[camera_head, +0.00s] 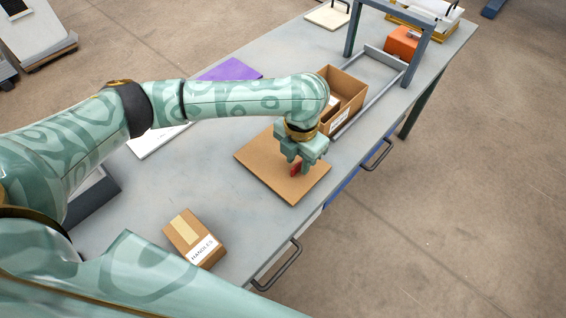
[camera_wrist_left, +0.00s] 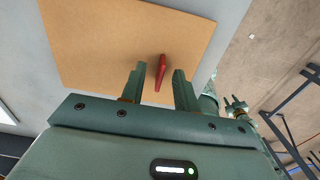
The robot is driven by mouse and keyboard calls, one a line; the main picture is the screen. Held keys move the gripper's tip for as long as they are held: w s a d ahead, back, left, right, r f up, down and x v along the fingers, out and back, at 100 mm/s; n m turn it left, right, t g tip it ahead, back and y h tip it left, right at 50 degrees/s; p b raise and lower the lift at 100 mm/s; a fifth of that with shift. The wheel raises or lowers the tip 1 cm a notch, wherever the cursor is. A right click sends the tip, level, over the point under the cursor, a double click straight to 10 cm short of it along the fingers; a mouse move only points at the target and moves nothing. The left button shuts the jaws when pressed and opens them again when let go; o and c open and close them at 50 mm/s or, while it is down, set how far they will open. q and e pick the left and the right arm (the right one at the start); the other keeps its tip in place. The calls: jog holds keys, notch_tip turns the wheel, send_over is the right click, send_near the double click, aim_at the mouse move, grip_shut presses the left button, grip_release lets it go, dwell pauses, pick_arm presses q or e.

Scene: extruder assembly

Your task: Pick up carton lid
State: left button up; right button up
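The carton lid is a flat brown square board (camera_head: 262,172) on the workbench, with a red handle (camera_head: 296,168) on top near its right side. My left gripper (camera_head: 296,163) is above the lid, pointing down at the handle. In the left wrist view the red handle (camera_wrist_left: 161,70) shows between the two spread fingertips (camera_wrist_left: 157,75), with a gap on both sides. The lid (camera_wrist_left: 120,40) fills the upper left there.
An open carton (camera_head: 345,88) stands just beyond the lid beside a grey rail frame (camera_head: 372,98). A closed box labelled HANDLES (camera_head: 190,238) lies near the front. A purple sheet (camera_head: 232,69), a white panel (camera_head: 155,138) and an orange box (camera_head: 402,41) are also on the bench (camera_head: 180,180).

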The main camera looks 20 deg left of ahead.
pick_arm(q)
grip_shut()
